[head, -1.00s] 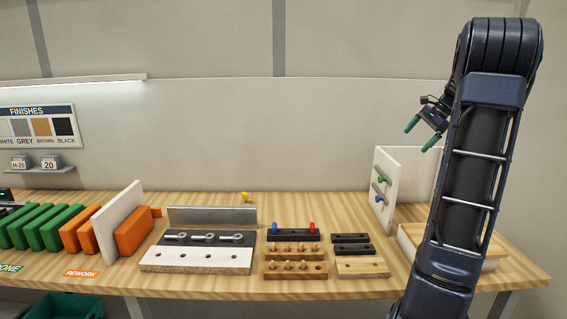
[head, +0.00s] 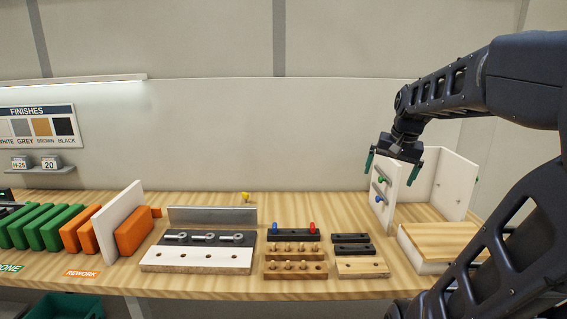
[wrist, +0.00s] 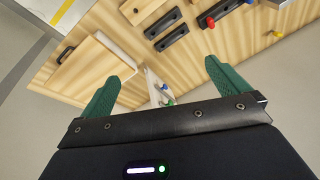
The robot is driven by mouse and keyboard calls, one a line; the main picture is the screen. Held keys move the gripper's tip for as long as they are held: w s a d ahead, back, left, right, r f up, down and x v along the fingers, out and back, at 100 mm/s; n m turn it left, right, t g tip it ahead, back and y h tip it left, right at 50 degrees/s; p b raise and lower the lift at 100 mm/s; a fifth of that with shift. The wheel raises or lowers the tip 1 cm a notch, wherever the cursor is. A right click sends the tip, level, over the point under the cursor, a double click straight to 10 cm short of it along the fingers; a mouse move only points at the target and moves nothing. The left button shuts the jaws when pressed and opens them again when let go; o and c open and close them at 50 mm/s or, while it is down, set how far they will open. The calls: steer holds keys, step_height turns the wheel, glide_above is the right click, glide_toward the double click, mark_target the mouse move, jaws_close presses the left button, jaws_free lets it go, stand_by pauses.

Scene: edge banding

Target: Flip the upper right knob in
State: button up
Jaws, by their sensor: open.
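A white panel (head: 383,212) stands upright on the bench at the right, with a green knob (head: 381,181) above a blue knob (head: 378,198) on its left-facing side. Each knob sits on a metal bar. My gripper (head: 392,166) is open and points down above this panel, with one finger on each side of its top edge. In the wrist view, the panel's edge, the green knob (wrist: 169,103) and the blue knob (wrist: 165,87) show between the spread fingers (wrist: 163,66). Nothing is between the fingertips that I can see as gripped.
A second white panel (head: 457,185) stands right of the first. A wooden-topped block (head: 440,238) lies in front. Black and wooden strips (head: 352,250) lie left of the panel, one black strip bearing a blue peg (head: 275,229) and a red peg (head: 312,229). Bare bench (head: 345,207) lies behind.

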steer(key=s+a+f+n+t, duration=0.1)
steer(key=s+f+n, duration=0.3)
steer(key=s, duration=0.4)
steer(key=shift+s+a+f+h, duration=0.35)
steer(key=shift+s+f+h, duration=0.05)
steer(key=shift+f, duration=0.3)
